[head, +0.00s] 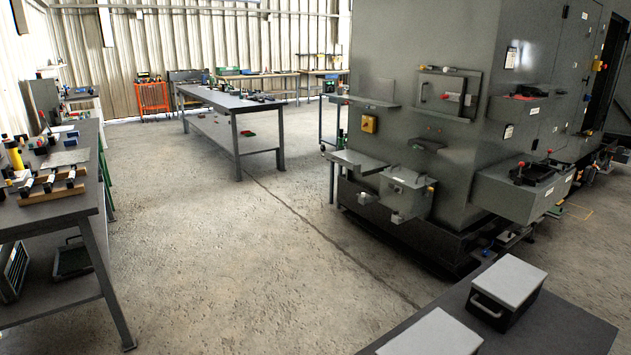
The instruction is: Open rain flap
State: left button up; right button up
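A large grey enclosure (390,60) stands at the right. No part of it can be surely told as the rain flap. Its near face carries a framed panel (437,92) with a small handle at its left, under a narrow ledge. Below are a yellow switch box (369,124), a small bracket (428,144) and grey shelf-like parts (408,178). The side face has an open-topped grey bin (525,192) with dark items in it. Neither of my grippers shows in the head view.
A dark table (545,325) at the bottom right holds a black box with a pale lid and handle (511,278) and another pale lid (430,333). A workbench with tools (85,185) stands left, a long table (228,100) farther back. The concrete floor (235,260) between is clear.

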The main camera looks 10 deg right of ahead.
aim_at(555, 91)
jog(key=l+u, duration=0.1)
jog(key=l, duration=1.05)
jog(key=k+l+u, duration=0.15)
jog(key=l, duration=0.4)
jog(key=l+u, duration=0.1)
jog(key=l, duration=1)
jog(key=k+l+u, duration=0.15)
jog(key=l, duration=0.4)
jog(key=l+u, duration=0.1)
jog(key=l, duration=0.55)
jog(key=l+u, duration=0.15)
jog(key=l, duration=0.55)
jog(key=l+u, duration=0.1)
jog(key=l, duration=0.55)
jog(key=k+l+u, duration=0.1)
jog(key=l, duration=0.55)
jog(key=l+u, duration=0.15)
jog(key=l, duration=0.5)
jog(key=l+u, duration=0.3)
jog(key=l, duration=0.55)
jog(key=k+l+u, duration=0.1)
jog(key=l+u, duration=0.25)
jog(key=l, duration=0.5)
jog(key=l+z, duration=0.3)
jog(key=z, duration=0.15)
jog(key=i+l+z, duration=0.15)
jog(key=l+z, duration=0.25)
jog(key=j, duration=0.1)
